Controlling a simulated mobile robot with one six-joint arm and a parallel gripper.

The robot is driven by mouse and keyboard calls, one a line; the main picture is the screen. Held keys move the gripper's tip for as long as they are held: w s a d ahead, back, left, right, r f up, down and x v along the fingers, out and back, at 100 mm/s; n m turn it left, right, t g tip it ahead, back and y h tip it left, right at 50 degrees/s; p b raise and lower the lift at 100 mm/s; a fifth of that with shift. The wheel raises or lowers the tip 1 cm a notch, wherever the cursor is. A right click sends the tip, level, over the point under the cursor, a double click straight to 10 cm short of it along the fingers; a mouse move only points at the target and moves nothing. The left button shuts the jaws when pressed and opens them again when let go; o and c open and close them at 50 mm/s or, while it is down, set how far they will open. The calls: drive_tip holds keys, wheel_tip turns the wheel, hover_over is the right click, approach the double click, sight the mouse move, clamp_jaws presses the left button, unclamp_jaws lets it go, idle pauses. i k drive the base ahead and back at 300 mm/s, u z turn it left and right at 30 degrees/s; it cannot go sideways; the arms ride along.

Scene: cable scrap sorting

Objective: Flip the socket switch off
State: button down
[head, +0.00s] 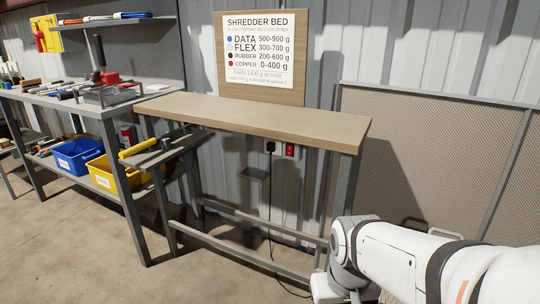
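A socket (270,147) with a black plug in it is on the corrugated wall, just under the front edge of the wooden bench top. A red switch (290,150) is beside it on the right. It is too small to tell whether the switch is on or off. A black cable hangs from the plug to the floor. My white arm reaches in from the lower right, in front of and below the switch, well apart from it. My gripper's fingers do not show.
The bare wooden bench (255,119) stands before the socket, with legs and low rails below. A "SHREDDER BED" sign (265,50) hangs above. A mesh panel (415,150) is right. A cluttered workbench with a blue bin (75,156) and yellow bin (103,175) is left.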

sight(289, 152)
drive_tip(key=z, duration=2.7)
drive_tip(key=k, duration=1.05)
drive_tip(key=u, duration=1.65)
drive_tip(key=i, duration=0.5)
drive_tip(key=u, duration=0.1)
